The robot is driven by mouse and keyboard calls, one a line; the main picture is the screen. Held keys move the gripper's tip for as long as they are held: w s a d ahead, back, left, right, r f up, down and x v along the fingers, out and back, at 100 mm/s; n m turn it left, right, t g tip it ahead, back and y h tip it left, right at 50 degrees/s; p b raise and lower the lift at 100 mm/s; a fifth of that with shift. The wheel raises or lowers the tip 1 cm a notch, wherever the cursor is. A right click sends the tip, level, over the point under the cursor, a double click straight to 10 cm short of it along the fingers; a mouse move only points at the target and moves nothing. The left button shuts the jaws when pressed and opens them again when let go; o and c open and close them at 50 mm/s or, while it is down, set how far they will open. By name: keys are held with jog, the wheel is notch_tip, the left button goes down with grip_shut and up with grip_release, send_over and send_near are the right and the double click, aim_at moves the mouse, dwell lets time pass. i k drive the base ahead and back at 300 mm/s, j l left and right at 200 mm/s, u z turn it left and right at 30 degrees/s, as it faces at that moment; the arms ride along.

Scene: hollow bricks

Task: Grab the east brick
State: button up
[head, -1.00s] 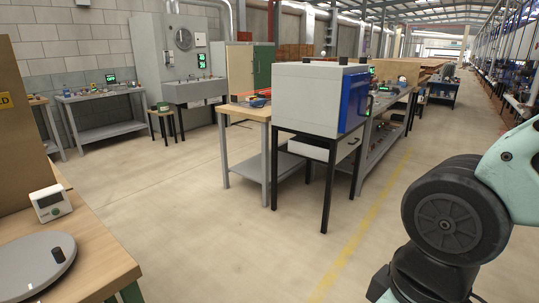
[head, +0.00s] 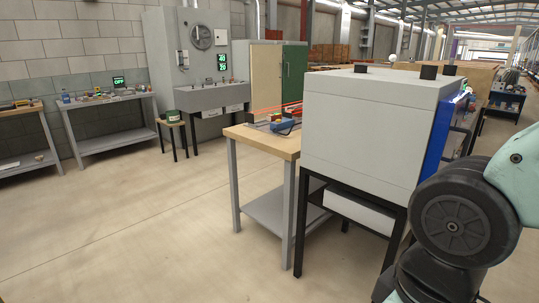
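I cannot make out an east brick in the head view. Reddish-brown stacks (head: 328,53) stand far at the back, too small to tell whether they are bricks. Small red, yellow and blue items (head: 284,124) lie on the wooden-topped table (head: 262,141) in the middle, partly hidden by the large grey box beside it. My gripper is out of view. Only part of my arm shows at the right edge.
The large grey box (head: 370,125) with a blue side stands on a black frame close ahead, right of centre. A workbench (head: 105,125), a small stool (head: 172,122) and a grey cabinet (head: 190,60) line the left wall. The floor (head: 140,220) at the left and front is clear.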

aim_at(271, 118)
jog(key=i+j+u, duration=0.2)
jog(key=i+u, duration=0.25)
jog(key=i, duration=0.15)
jog(key=i+u, duration=0.45)
jog(key=i, duration=0.2)
jog(key=i+l+u, duration=0.3)
jog(key=i+u, duration=0.15)
jog(key=i, duration=0.15)
jog(key=i+j+z, duration=0.15)
jog(key=i, duration=0.25)
jog(key=i+z, duration=0.15)
jog(key=i, duration=0.2)
jog(key=i+j+z, duration=0.15)
jog(key=i, duration=0.2)
